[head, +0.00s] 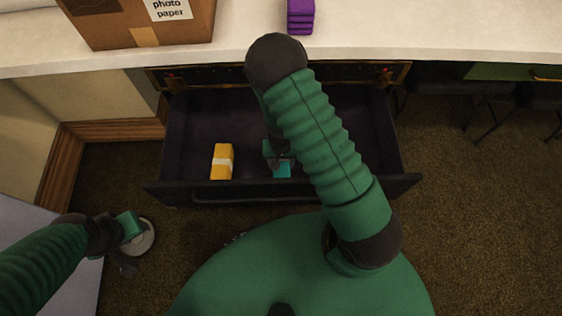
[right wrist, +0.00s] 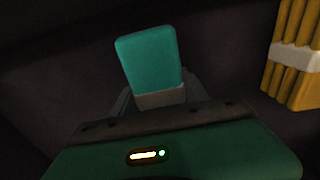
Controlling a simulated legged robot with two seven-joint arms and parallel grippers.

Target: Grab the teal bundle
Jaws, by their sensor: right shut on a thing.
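The teal bundle (head: 282,171) is in the open drawer (head: 190,196), near its front wall. In the right wrist view the teal bundle (right wrist: 149,60) stands up between the fingers, with a pale band around its lower part. My right gripper (head: 279,158) reaches down into the drawer and is shut on the teal bundle; its fingers (right wrist: 158,98) are partly hidden behind my green gripper body. My left gripper (head: 128,258) is at the lower left, outside the drawer and away from the bundle; its jaw opening is unclear.
A yellow bundle (head: 222,161) with a white band lies in the drawer, left of the teal one; it also shows in the right wrist view (right wrist: 293,62). On the counter (head: 240,35) above are a cardboard box (head: 135,22) and a purple stack (head: 300,16).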

